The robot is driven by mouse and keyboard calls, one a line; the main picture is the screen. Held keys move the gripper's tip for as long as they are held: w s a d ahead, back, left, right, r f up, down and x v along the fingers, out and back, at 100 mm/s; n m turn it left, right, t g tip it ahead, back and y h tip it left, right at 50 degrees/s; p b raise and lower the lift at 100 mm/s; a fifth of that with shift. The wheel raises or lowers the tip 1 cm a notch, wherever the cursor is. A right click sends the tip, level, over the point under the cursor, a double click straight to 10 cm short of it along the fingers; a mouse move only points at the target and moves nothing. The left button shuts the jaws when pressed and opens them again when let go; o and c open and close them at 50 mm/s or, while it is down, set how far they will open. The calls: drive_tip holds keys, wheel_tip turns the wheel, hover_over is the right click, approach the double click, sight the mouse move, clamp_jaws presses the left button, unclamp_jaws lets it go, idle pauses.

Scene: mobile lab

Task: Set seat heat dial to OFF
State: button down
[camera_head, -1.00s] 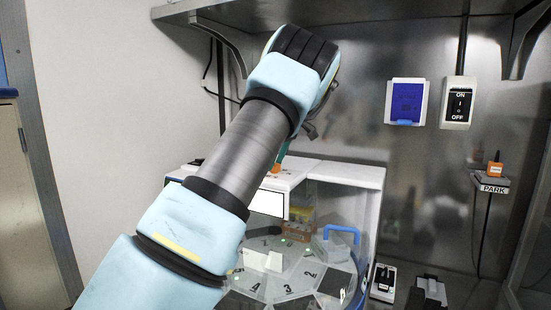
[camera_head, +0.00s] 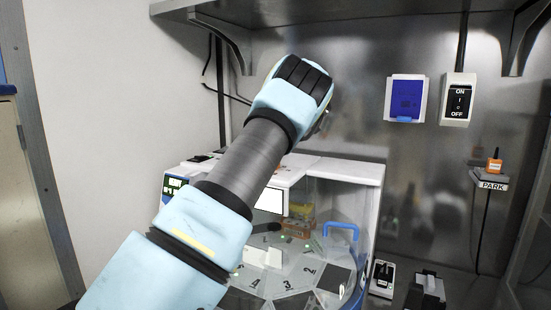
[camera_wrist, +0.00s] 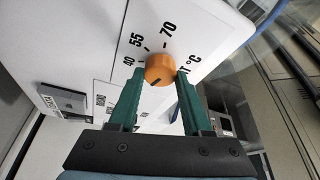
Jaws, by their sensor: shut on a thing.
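The orange dial (camera_wrist: 160,69) sits on a white panel (camera_wrist: 215,25) in the wrist view. Black marks 40, 55 and 70 and a °C label stand around it. A dark line on the dial points toward the gripper side, away from the 70. No OFF label can be read; the fingers cover part of the panel. My gripper (camera_wrist: 158,76) has its two green fingers on either side of the dial, shut on it. In the head view my wrist hides the fingers and dial above the white machine (camera_head: 350,170).
A clear-lidded carousel with numbered sectors (camera_head: 285,283) is below the arm. An ON/OFF switch (camera_head: 458,100) and a blue-covered box (camera_head: 406,99) are on the back wall. An orange-topped item (camera_head: 494,166) stands at the PARK shelf (camera_head: 491,185). A shelf is overhead.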

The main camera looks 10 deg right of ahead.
drive_tip(key=shift+r, duration=0.1)
drive_tip(key=shift+c, duration=1.7)
unclamp_jaws()
drive_tip(key=v, duration=0.7)
drive_tip(key=shift+r, duration=0.15)
